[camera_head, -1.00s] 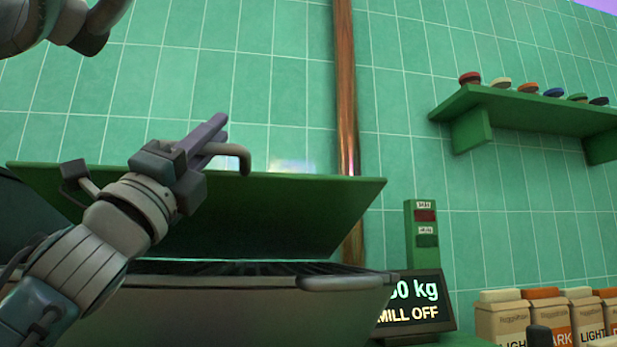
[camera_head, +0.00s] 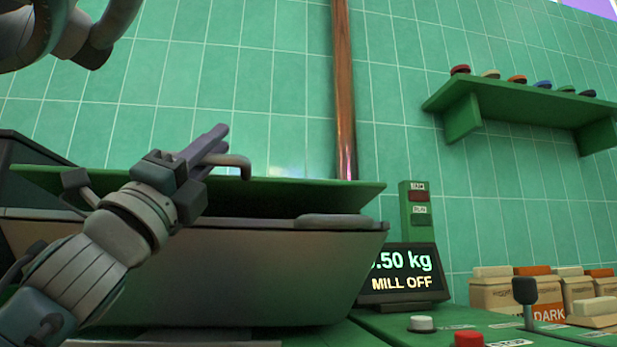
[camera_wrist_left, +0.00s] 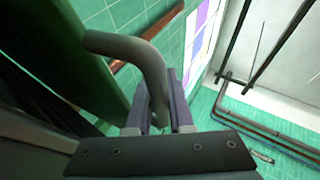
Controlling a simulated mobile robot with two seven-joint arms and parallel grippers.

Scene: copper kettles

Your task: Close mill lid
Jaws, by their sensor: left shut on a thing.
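The mill (camera_head: 270,265) is a wide grey hopper in the head view, with a flat green lid (camera_head: 310,193) over it. The lid lies low, almost level, with a narrow dark gap above the hopper rim. My left gripper (camera_head: 217,143) is above the lid, shut on its bent grey handle (camera_head: 238,162). In the left wrist view the fingers (camera_wrist_left: 160,112) are at the handle (camera_wrist_left: 140,55), and the lid's green face (camera_wrist_left: 50,50) is at the left.
A display (camera_head: 405,275) reading MILL OFF stands right of the hopper, below a green switch box (camera_head: 418,225). Several bags stand at the right, near a dark lever (camera_head: 525,292) and knobs. A green shelf (camera_head: 520,105) is on the tiled wall.

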